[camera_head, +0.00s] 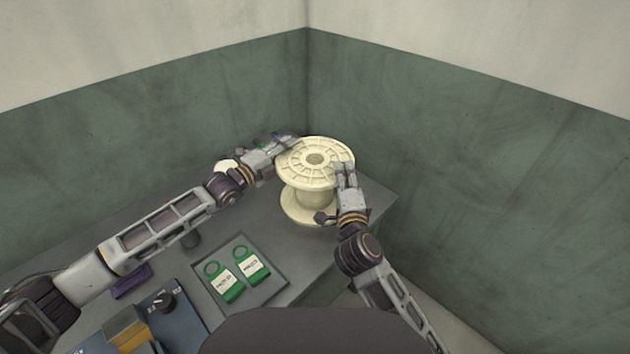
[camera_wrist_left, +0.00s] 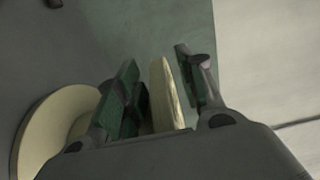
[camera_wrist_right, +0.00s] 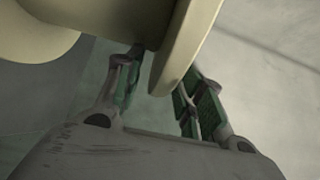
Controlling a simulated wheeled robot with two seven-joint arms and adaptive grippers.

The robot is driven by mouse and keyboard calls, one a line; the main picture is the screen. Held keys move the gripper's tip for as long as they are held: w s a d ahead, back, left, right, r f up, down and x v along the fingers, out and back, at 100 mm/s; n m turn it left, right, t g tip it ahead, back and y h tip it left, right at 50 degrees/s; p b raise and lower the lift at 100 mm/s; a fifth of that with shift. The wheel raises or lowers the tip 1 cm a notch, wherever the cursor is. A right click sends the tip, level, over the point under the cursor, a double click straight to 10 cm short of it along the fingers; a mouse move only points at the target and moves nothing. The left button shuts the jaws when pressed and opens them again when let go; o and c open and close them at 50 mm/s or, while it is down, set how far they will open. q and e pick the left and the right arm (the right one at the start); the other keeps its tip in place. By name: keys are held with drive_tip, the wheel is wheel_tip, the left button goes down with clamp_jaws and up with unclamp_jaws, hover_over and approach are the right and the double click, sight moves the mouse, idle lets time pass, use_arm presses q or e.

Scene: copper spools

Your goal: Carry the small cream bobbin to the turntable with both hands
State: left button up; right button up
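The cream bobbin (camera_head: 316,176) stands upright at the far right corner of the grey table. My left gripper (camera_head: 289,142) is at the left of its top flange. In the left wrist view the flange edge (camera_wrist_left: 166,95) lies between the two fingers, with gaps beside it, so this gripper looks open. My right gripper (camera_head: 344,172) is at the front right of the top flange. In the right wrist view the flange edge (camera_wrist_right: 184,50) lies between the spread fingers, with a gap on the left. I cannot make out a turntable.
Two green labelled tags (camera_head: 238,272) lie in a dark tray on the grey table (camera_head: 295,260). Green walls meet behind the bobbin.

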use_arm(q)
clamp_jaws()
use_arm(e)
clamp_jaws()
use_arm(q)
drive_tip(key=shift+r+p, duration=0.3)
use_arm(e)
drive_tip(key=shift+r, duration=0.3)
